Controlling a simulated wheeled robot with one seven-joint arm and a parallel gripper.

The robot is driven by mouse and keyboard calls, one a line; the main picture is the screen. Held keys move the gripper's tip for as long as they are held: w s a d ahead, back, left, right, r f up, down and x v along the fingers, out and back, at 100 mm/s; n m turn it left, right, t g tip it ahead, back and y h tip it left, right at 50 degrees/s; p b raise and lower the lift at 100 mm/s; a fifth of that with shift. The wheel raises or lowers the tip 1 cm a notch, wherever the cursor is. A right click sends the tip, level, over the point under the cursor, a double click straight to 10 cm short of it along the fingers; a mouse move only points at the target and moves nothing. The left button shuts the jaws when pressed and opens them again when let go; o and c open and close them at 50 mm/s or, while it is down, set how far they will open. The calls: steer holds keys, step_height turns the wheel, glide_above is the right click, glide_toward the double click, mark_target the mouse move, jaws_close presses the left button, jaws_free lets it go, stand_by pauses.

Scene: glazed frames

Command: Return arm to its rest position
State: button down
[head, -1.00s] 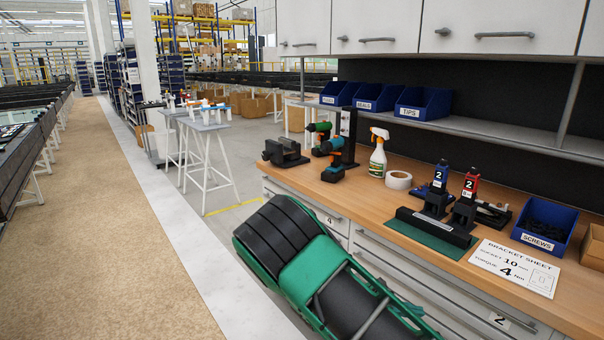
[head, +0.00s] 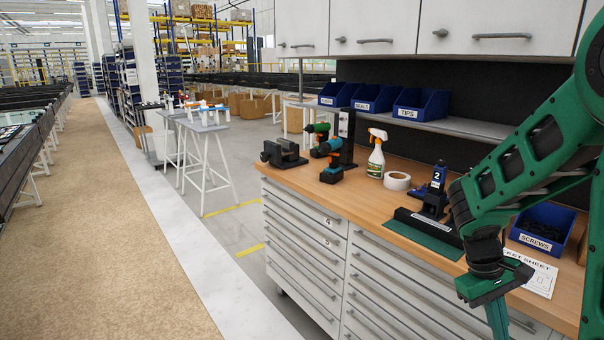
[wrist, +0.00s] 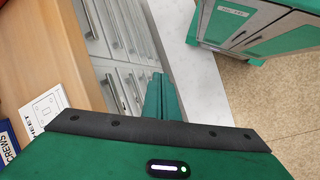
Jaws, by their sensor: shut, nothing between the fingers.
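My green arm now comes in from the right edge of the head view. My gripper (head: 498,312) hangs pointing down in front of the bench's front edge, at the lower right. Its fingers are together with nothing between them, and their tips run to the bottom of the picture. In the wrist view my gripper (wrist: 161,98) shows as green fingers side by side, over the drawer fronts and pale floor strip. The arm hides part of the bench top and the bracket sheet (head: 540,278).
The wooden bench (head: 330,195) holds power drills, a spray bottle (head: 376,155), a tape roll (head: 397,181), a blue-topped tool (head: 436,190) and a screws bin (head: 540,240). Drawers (head: 300,250) lie below. A green-and-grey cabinet (wrist: 255,25) shows in the wrist view. The left aisle is clear.

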steer(key=s+r+m+t+y, duration=0.1)
steer(key=s+r+m, duration=0.3)
steer(key=s, duration=0.4)
steer(key=s+a+r+m+t+y, duration=0.1)
steer(key=s+r+m+t+y, duration=0.1)
steer(key=s, duration=0.6)
steer(key=shift+a+r+m+y, duration=0.2)
steer(key=shift+r+m+y, duration=0.3)
steer(key=shift+r+m, duration=0.75)
steer(key=shift+r+n, duration=0.2)
steer(key=shift+n, duration=0.05)
